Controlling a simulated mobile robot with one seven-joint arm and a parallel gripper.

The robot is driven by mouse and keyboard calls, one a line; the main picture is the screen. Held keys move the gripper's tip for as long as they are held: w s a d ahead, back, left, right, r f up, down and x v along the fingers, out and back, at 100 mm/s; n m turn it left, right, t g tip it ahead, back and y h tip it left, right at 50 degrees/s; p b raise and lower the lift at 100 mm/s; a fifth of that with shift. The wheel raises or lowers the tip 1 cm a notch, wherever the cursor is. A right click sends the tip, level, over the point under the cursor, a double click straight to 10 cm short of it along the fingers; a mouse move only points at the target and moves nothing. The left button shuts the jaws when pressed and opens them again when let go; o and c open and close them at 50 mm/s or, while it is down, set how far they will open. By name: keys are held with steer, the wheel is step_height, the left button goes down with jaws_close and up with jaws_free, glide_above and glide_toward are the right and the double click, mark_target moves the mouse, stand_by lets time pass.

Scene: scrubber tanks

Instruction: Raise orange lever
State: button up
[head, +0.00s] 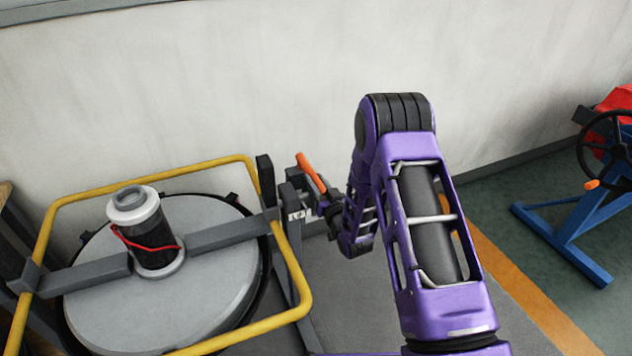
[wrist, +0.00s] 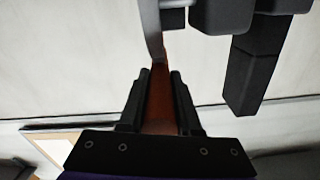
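The orange lever (head: 311,172) stands tilted in the head view, its free end up and to the left, beside the grey frame at the tank's right edge. My gripper (head: 327,207) is at the lever, partly hidden by its own wrist. In the wrist view the lever (wrist: 161,100) looks brownish orange and runs between the two black fingers of my gripper (wrist: 160,85). The fingers are close together on either side of it and look shut on it. Its far end meets a grey metal part (wrist: 150,28). Finger contact is dark and hard to see.
A round grey tank lid (head: 215,285) with a black cylinder (head: 152,240) and a yellow rail (head: 150,172) lies to the left. Dark posts (wrist: 250,70) stand close to my gripper. A blue stand (head: 570,235) with a black handwheel (head: 606,148) is far right.

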jaws_close()
stand_by(1.0)
